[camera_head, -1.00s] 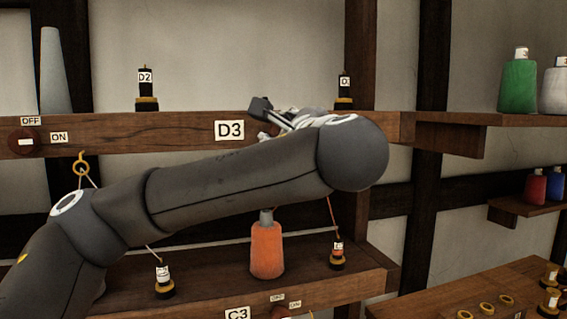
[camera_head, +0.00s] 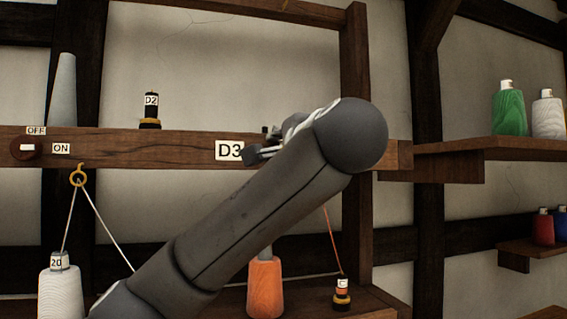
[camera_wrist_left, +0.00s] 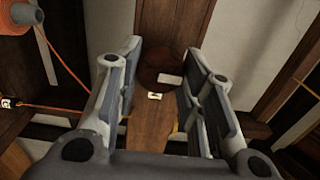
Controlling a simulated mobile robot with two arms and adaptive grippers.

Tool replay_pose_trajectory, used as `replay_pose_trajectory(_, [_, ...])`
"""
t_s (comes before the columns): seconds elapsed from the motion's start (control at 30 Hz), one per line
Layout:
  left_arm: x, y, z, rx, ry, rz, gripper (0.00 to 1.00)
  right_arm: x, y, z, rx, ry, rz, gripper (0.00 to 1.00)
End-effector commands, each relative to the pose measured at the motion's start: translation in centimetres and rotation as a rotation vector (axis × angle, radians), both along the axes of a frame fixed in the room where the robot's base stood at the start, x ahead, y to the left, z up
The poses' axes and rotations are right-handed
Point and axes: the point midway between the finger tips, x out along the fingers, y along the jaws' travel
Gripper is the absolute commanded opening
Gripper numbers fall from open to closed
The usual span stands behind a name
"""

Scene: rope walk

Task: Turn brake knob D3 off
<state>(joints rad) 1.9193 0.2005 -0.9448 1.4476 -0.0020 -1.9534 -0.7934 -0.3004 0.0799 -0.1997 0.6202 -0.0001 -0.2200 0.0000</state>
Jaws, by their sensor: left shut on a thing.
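The D3 label (camera_head: 229,150) is on the wooden beam (camera_head: 120,148) in the head view. My left gripper (camera_head: 262,152) is at the beam just right of this label, and my arm hides the knob there. In the left wrist view a dark red-brown round knob (camera_wrist_left: 160,70) with a white pointer mark lies between the two fingers of my left gripper (camera_wrist_left: 158,76). The gripper is shut on this knob. A small white label (camera_wrist_left: 154,96) is beside the knob, too small to read. My right gripper is in neither view.
Another knob (camera_head: 26,149) with OFF and ON labels is at the beam's left end. A D2 bobbin (camera_head: 150,110) stands on the beam. An orange spool (camera_head: 264,285) stands below behind my arm. Green and white spools stand on the right shelf (camera_head: 520,150).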

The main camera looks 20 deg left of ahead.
Motion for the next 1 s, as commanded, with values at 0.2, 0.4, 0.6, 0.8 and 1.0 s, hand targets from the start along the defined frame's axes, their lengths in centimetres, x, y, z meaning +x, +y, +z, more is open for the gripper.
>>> replay_pose_trajectory(0.2, [0.07, -0.03, -0.25, -0.033, -0.017, 0.000, 0.12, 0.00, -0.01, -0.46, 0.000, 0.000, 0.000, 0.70])
replay_pose_trajectory(0.4, [0.06, -0.02, -0.20, -0.039, -0.021, 0.001, 0.12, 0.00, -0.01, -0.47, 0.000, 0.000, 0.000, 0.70])
replay_pose_trajectory(0.6, [0.06, -0.02, -0.20, -0.038, -0.020, 0.001, 0.12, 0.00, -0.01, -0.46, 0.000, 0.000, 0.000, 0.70])
replay_pose_trajectory(0.8, [0.05, -0.03, -0.16, -0.038, -0.021, 0.000, 0.57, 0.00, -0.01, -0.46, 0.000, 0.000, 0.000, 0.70])
replay_pose_trajectory(1.0, [0.02, -0.02, -0.07, -0.037, -0.022, 0.000, 0.57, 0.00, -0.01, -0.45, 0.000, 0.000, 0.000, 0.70])
